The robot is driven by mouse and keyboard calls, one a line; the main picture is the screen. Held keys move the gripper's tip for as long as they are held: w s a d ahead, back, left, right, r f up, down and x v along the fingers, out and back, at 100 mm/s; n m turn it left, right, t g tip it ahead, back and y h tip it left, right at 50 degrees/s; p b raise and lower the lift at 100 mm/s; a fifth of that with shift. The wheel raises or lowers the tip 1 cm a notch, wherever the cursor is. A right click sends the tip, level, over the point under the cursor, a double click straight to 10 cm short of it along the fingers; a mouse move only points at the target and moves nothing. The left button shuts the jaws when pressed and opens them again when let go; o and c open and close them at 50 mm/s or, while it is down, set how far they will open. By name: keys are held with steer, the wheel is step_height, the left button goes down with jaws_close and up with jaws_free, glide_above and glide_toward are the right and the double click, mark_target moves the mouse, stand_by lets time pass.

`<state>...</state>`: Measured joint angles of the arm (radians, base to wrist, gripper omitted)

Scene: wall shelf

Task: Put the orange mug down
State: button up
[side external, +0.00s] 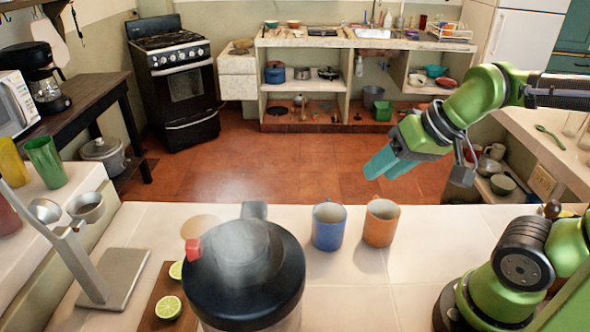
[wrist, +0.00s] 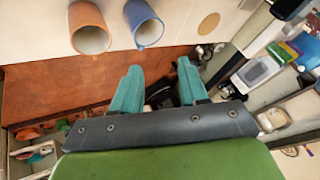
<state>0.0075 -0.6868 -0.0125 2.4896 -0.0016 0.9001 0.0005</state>
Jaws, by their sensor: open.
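The orange mug (side external: 381,224) stands upright on the white tiled counter, just right of the blue mug (side external: 329,227). In the wrist view the orange mug (wrist: 89,30) is at the upper left, beside the blue mug (wrist: 144,24). My gripper (side external: 377,168) has teal fingers and hangs above the counter's far edge, above and apart from the orange mug. In the wrist view the fingers of my gripper (wrist: 160,82) are spread, with nothing between them.
A kettle-like vessel with a black lid (side external: 245,270) stands at the front. A cutting board (side external: 165,305) with lime halves and a grey metal stand (side external: 115,278) are to its left. The counter right of the orange mug is clear (side external: 430,260).

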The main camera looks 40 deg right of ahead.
mark_target(374, 205)
steer(key=w+d+f+m+g+h, duration=0.1)
steer(key=w+d+f+m+g, duration=0.25)
steer(key=d, duration=0.35)
steer(key=w+d+f+m+g+h, duration=0.1)
steer(key=w+d+f+m+g, duration=0.25)
steer(key=d, duration=0.35)
steer(key=shift+n, duration=0.3)
steer(key=f, duration=0.9)
steer(key=shift+w+f, duration=0.35)
steer(key=f, duration=0.5)
steer(key=shift+w+a+f, duration=0.15)
steer(key=shift+a+f, duration=0.15)
jaws_close()
